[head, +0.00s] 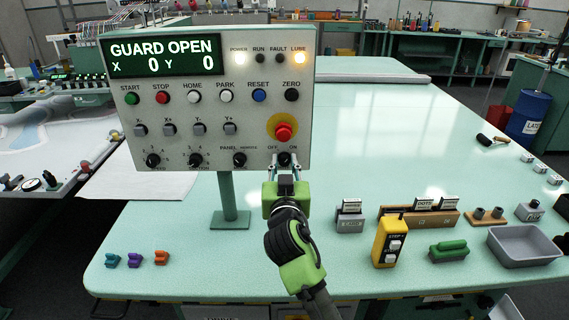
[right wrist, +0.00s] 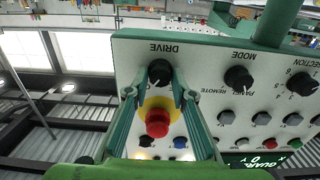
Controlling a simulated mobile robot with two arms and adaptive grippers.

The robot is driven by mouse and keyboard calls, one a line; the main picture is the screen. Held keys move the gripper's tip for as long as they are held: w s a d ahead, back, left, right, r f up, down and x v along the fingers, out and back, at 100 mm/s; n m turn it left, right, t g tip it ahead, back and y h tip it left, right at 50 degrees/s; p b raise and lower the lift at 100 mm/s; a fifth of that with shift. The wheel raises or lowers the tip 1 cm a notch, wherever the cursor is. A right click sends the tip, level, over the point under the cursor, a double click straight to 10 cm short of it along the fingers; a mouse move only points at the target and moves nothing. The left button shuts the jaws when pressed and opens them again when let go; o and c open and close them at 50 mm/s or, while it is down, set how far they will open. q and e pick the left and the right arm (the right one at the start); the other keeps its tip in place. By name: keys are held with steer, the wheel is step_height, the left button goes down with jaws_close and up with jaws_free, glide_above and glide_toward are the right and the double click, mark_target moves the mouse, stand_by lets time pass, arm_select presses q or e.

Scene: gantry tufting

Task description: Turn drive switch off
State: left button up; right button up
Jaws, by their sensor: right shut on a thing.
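The drive switch (head: 284,158) is a black rotary knob at the lower right of the grey control panel (head: 262,110), between the OFF and ON labels. In the right wrist view the panel is upside down, and the drive switch (right wrist: 160,72) sits under the DRIVE label. My right gripper (head: 284,174) reaches up to it from below; in the wrist view its two fingers (right wrist: 155,90) stand either side of the knob, shut on it. Which label the knob points to is too small to tell. My left gripper is not in view.
A red emergency button (head: 284,131) on a yellow ring is just above the switch. The display (head: 163,55) reads GUARD OPEN, X 0, Y 0; the POWER and LUBE lamps glow. A yellow pendant (head: 390,241), a green-handled brush (head: 448,250) and a grey tray (head: 524,245) are on the table to the right.

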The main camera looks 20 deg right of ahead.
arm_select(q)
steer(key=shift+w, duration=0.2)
arm_select(e)
steer(key=shift+n, duration=0.4)
steer(key=n+p, duration=0.2)
steer(key=n, duration=0.2)
steer(key=shift+r+n+p, duration=0.15)
steer(key=shift+n+p, duration=0.25)
steer(key=n+p, duration=0.2)
steer(key=n, duration=0.2)
steer(key=shift+a+n, duration=0.1)
steer(key=shift+n, duration=0.2)
arm_select(q)
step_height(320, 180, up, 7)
steer(key=p, duration=0.1)
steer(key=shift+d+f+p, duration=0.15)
steer(key=shift+p, duration=0.25)
arm_select(e)
steer(key=shift+w+n, duration=0.1)
steer(key=shift+n, duration=1.7)
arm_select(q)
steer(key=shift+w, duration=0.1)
arm_select(e)
steer(key=o, duration=1.1)
steer(key=shift+w+f, duration=0.1)
steer(key=shift+f, duration=0.15)
